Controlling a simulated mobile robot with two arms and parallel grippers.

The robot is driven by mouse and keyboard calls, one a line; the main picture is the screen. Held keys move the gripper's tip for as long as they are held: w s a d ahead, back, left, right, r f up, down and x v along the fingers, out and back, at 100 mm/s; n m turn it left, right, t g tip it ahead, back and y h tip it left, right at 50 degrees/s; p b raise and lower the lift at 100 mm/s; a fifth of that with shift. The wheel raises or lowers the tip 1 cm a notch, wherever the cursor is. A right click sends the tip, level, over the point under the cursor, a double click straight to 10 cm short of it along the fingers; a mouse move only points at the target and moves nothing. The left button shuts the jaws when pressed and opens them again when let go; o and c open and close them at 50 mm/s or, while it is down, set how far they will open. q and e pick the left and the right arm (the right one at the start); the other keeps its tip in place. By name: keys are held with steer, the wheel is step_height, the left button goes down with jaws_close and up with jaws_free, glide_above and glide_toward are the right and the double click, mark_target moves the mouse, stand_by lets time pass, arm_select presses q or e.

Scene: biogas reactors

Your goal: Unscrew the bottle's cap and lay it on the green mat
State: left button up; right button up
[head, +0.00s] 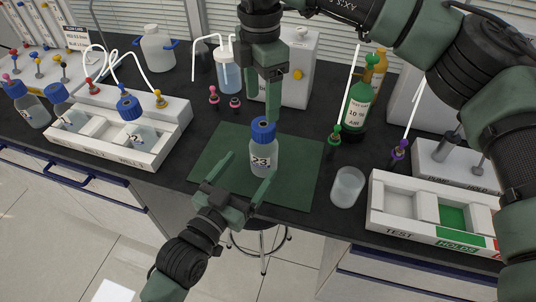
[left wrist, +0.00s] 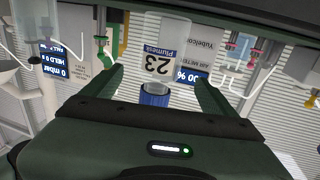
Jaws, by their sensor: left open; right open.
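The bottle (head: 264,158), clear with a label reading 23, stands upright on the green mat (head: 213,152). Its blue cap (head: 263,130) is on its neck. My left gripper (head: 249,169) is open at the bottle's near side, its fingers pointing toward it, one to each side. In the left wrist view, which is upside down, the bottle (left wrist: 163,55) and blue cap (left wrist: 155,94) appear between the open fingers. My right gripper (head: 262,112) points down from above, open, with its fingertips just above or beside the cap; contact cannot be told.
A white test tray (head: 376,209) and an empty clear beaker (head: 347,187) stand at the right. A green gas bottle (head: 357,108) stands behind them. A white rack (head: 176,138) with bottles is at the left. The mat is bare around the bottle.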

mark_target(264, 148)
arm_select(q)
steer(key=x, duration=0.8)
steer(key=shift+f, duration=0.2)
jaws_close()
